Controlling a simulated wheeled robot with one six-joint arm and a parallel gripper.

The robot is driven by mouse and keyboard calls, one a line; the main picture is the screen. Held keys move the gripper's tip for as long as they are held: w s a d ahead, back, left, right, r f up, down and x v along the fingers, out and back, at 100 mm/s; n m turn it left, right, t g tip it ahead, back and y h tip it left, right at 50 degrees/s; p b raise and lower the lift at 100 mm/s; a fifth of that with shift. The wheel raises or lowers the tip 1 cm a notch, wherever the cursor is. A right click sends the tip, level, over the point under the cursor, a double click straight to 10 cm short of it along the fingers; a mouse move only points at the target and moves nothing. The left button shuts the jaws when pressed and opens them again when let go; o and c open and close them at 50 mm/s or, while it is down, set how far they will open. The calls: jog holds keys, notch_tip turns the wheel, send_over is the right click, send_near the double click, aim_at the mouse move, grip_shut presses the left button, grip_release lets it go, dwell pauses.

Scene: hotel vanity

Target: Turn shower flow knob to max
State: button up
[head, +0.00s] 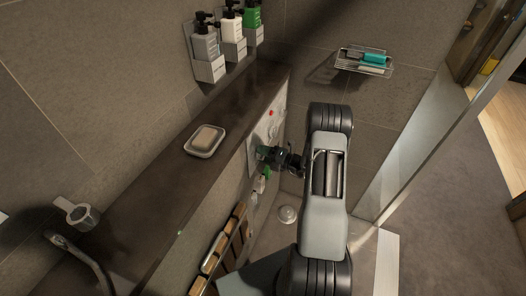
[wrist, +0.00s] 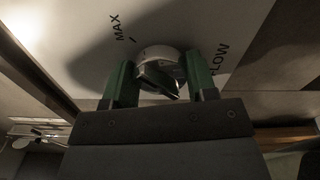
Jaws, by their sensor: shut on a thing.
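The shower flow knob (wrist: 158,68) is a round metal dial with a raised grip bar, on a pale panel marked "MAX" and "FLOW" in the wrist view. The grip bar slants down to the right and does not line up with the MAX tick. My gripper (wrist: 160,84) has its two green fingers on either side of the knob, shut on it. In the head view my gripper (head: 264,160) reaches the pale control panel (head: 268,124) below the dark ledge, and the arm and fingers hide the knob there.
A soap dish (head: 204,142) sits on the dark ledge (head: 165,180). Pump bottles (head: 205,42) hang on the wall above. A wire shelf (head: 364,61) is on the far wall. A wooden slatted rack (head: 222,248) is below the ledge. A glass panel edge (head: 425,120) stands at right.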

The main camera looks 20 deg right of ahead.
jog(key=shift+a, duration=0.1)
dwell(0.3)
jog(key=o, duration=0.9)
jog(key=shift+s, duration=0.1)
jog(key=b+v, duration=0.1)
jog(key=v, duration=1.3)
jog(key=shift+r+b, duration=0.15)
jog(key=shift+b, duration=0.25)
